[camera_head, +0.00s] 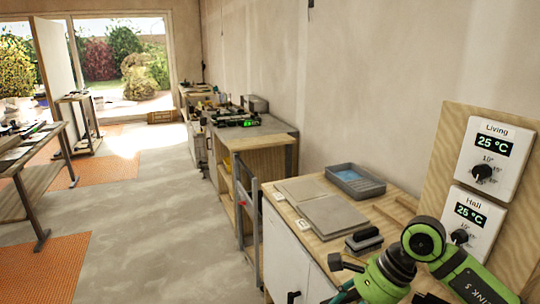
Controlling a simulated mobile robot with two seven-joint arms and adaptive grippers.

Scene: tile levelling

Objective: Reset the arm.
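My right arm, green and black, comes in at the lower right, in front of the worktop (407,197). Its wrist end points to the lower left. Dark parts of my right gripper (345,272) seem to show at the bottom edge, partly hidden and cut off. I cannot tell whether it is open or shut, or whether it holds anything. My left arm and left gripper are not in view.
Thermostats Living (491,152) and Hall (470,222) stand on a wooden panel close behind my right arm.

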